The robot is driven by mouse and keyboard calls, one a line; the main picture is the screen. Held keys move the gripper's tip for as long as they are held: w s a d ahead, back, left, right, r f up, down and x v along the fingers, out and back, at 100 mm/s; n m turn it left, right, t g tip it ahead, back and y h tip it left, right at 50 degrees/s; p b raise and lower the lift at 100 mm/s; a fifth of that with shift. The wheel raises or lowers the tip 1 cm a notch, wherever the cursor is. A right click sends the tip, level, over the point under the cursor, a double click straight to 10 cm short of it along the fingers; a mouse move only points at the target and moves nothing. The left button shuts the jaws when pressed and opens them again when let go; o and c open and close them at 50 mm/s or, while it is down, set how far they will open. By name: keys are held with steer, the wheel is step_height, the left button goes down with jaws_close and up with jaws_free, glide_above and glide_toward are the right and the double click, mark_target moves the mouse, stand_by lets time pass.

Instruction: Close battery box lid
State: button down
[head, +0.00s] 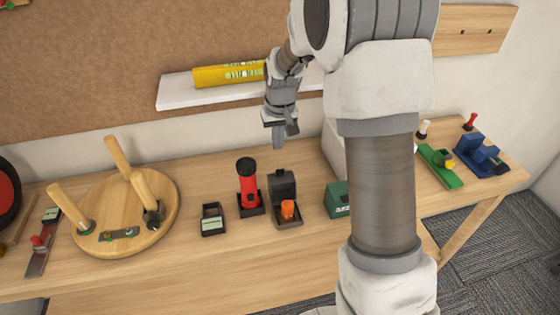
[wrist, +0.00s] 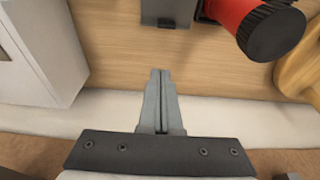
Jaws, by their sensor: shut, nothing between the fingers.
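The battery box (head: 289,222) is a small dark box on the workbench, with an orange cylinder (head: 288,209) in it. Its dark lid (head: 283,182) stands open and upright at the back. In the wrist view a grey part at the top edge, probably the lid (wrist: 167,9), is only partly in frame. My gripper (head: 279,140) is above and behind the box, near the wall, pointing down, apart from the lid. In the wrist view its fingers (wrist: 161,75) are together with nothing between them.
A red flashlight (head: 248,183) stands close left of the box. A green box (head: 338,198) is to its right, and a white case (head: 333,145) behind. An upturned round stool (head: 125,205) lies further left. A white shelf (head: 185,95) with a yellow level is above.

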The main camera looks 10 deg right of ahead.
steer(key=shift+s+f, duration=0.5)
steer(key=shift+f, duration=0.25)
steer(key=shift+s+f, duration=0.45)
steer(key=shift+f, duration=0.3)
steer(key=shift+s+f, duration=0.5)
steer(key=shift+f, duration=0.25)
steer(key=shift+s+r+t+b, duration=0.15)
steer(key=shift+s+t+b, duration=0.1)
steer(key=shift+t+b, duration=0.1)
